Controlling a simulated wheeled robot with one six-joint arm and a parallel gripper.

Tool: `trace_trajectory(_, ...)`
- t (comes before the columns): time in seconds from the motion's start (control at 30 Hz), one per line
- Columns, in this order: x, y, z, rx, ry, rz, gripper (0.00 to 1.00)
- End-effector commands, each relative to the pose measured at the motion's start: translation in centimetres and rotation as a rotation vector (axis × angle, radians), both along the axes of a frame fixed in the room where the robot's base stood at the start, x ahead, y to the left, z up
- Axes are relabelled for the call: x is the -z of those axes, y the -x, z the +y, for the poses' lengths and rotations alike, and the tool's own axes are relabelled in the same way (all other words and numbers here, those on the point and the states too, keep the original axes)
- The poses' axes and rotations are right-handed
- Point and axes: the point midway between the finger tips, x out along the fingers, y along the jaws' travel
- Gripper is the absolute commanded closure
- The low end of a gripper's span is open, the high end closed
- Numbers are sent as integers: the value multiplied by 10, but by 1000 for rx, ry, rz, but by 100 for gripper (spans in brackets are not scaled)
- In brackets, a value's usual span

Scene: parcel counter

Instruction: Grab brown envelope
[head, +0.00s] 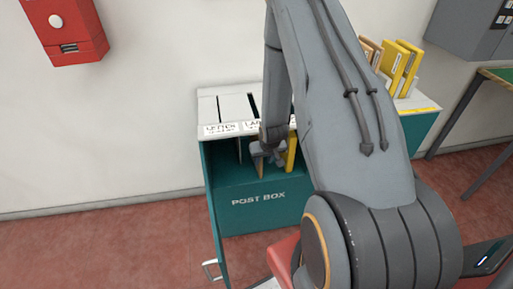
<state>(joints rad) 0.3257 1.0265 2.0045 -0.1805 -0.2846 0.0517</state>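The teal post box (258,218) stands against the wall, its front open below a white slotted top. My gripper (267,156) points down inside the open front. A thin brown edge, probably a brown envelope (262,170), stands upright just under the fingers. I cannot tell whether the fingers hold it. A yellow envelope (291,153) stands upright just right of my gripper. More brown envelopes (367,50) stand behind yellow ones (408,62) in the rack at the right.
The white top (224,110) has dark slots and labels and lies close to my arm. A teal door with a handle (211,269) hangs open at the front left. A red wall box (64,30) and a grey wall cabinet (470,27) are far off. The left floor is free.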

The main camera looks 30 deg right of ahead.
Motion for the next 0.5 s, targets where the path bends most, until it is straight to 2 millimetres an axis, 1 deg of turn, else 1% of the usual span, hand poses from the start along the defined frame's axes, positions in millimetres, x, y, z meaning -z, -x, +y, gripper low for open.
trace_trajectory(0.03, -1, -8, -1, -1, 0, 0, 66)
trace_trajectory(0.07, 0, -11, -2, -1, 0, 1, 66)
trace_trajectory(0.2, 9, -11, -2, 0, -1, 3, 66)
trace_trajectory(0.47, 11, -13, -2, 0, 0, 1, 66)
trace_trajectory(0.5, 11, -13, -2, 0, 0, 1, 68)
